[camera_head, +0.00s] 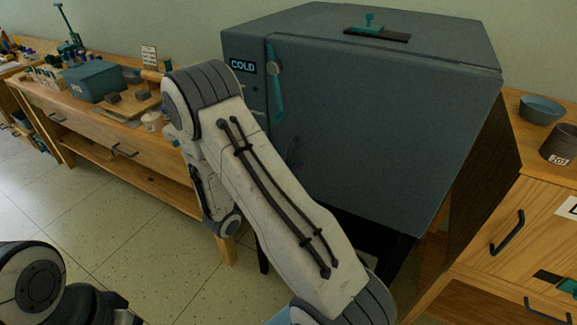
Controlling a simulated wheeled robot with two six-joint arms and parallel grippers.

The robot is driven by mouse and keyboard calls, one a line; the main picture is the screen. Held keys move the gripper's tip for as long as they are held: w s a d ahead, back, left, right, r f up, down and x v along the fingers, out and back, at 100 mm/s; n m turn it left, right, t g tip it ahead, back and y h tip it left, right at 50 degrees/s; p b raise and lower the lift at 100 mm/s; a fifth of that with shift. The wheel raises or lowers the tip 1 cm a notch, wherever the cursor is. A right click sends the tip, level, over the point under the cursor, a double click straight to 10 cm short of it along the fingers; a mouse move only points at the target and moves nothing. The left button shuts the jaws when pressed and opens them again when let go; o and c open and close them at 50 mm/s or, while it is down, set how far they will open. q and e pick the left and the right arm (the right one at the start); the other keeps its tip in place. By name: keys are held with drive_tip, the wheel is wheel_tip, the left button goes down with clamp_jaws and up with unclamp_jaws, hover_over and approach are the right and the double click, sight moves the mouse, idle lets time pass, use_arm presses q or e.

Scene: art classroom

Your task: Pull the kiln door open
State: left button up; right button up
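The kiln (375,45) is a large dark grey box on a dark stand. Its door (385,140) is the broad front panel and looks shut. A teal lever handle (278,98) hangs down along the door's left edge. The display (243,66) to its left reads COLD. My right arm crosses in front of the kiln, with its bend left of the handle, and hides the lower left of the front. Its far links drop behind the bend, and I cannot make out the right fingertips. My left arm shows only at the bottom left corner; its gripper is out of view.
A wooden workbench (75,125) on the left holds a blue-grey box (94,81) and small tools. A wooden cabinet (520,230) on the right carries a bowl (541,109) and a dark pot (562,145). Tiled floor (110,235) is open at the lower left.

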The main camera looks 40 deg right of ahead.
clamp_jaws()
idle(1.2)
